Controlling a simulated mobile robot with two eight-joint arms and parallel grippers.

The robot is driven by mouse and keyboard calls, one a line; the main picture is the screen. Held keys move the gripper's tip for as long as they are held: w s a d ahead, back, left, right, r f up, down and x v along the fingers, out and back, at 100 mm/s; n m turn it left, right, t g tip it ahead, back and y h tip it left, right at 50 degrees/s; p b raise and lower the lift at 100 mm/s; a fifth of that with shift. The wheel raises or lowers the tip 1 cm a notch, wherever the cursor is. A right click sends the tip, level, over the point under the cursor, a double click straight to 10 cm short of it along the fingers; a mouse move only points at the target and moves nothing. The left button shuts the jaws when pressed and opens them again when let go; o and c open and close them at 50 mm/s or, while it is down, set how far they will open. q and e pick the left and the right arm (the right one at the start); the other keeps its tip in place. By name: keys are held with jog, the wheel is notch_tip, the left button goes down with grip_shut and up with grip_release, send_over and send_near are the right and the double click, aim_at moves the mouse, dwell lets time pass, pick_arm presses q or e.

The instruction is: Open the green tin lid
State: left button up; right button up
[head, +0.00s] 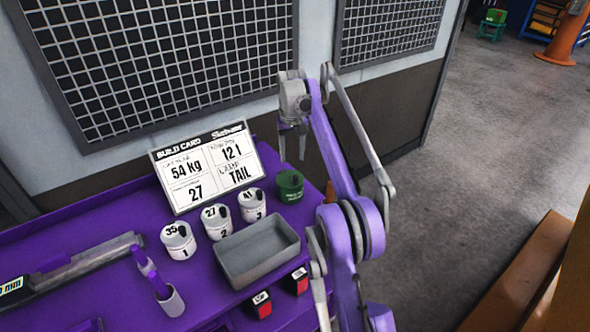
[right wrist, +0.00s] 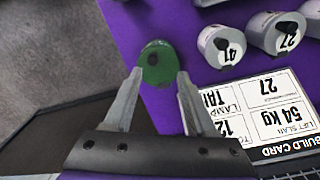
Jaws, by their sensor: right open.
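The green tin (head: 290,187) stands at the back right of the purple bench, beside the build card. Its round green lid with a dark knob (right wrist: 153,59) shows from above in the right wrist view, and the lid appears to be on the tin. My right gripper (head: 292,158) is open and empty above the tin. In the right wrist view its two fingers (right wrist: 160,75) point toward the tin, one to each side of it in the picture; I cannot tell how far above it they are. My left gripper is not in view.
A grey tray (head: 262,272) sits in front. The build card (head: 208,167) leans behind the tins.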

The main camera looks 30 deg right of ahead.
aim_at(295, 176)
jog(key=f, duration=0.3)
jog(key=d+f+b, duration=0.1)
jog(key=f, duration=0.2)
jog(key=w+f+b, duration=0.1)
jog(key=f, duration=0.2)
jog(key=shift+d+f, duration=0.35)
jog(key=shift+f, duration=0.05)
jog(key=shift+f+b, duration=0.35)
jog(key=shift+f, duration=0.2)
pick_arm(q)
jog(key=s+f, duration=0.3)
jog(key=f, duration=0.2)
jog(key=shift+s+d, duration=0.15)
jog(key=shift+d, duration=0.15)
pick_arm(e)
grip_shut()
